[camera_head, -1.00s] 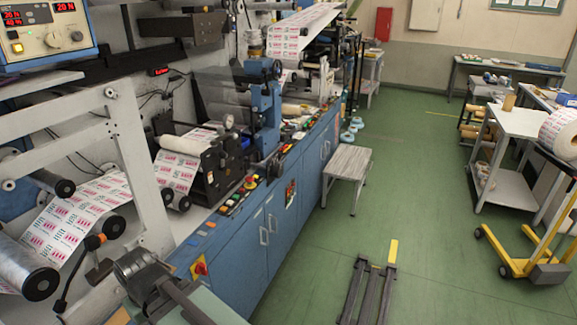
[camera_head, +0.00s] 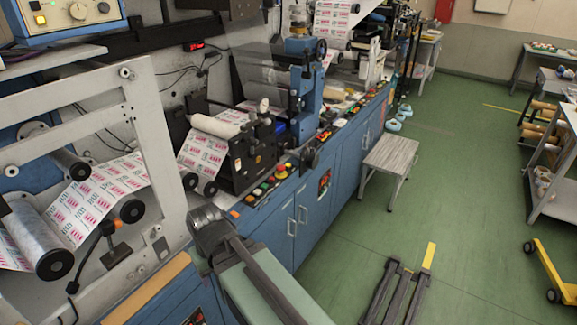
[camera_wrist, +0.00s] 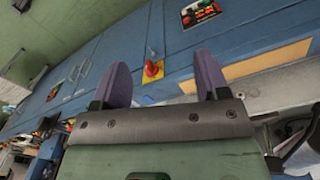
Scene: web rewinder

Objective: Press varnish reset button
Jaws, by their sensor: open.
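My gripper (camera_wrist: 162,64) shows in the wrist view as two purple fingers standing apart, with nothing between them in grasp. Behind the gap is a red knob on a yellow plate (camera_wrist: 152,71), on the blue machine front, apart from the fingers. A control panel with red and green buttons (camera_wrist: 200,13) lies at the top of the wrist view. In the head view, red and green buttons (camera_head: 265,186) line the machine's front ledge. No label is legible, so I cannot tell which one is the varnish reset button.
The blue cabinet fronts (camera_head: 282,232) run along the machine. A printed web (camera_head: 95,203) and rollers (camera_head: 40,240) are at left. A grey stool (camera_head: 390,156) and dark floor forks (camera_head: 395,290) stand on the green floor. The aisle between the stool and the right-hand shelf is clear.

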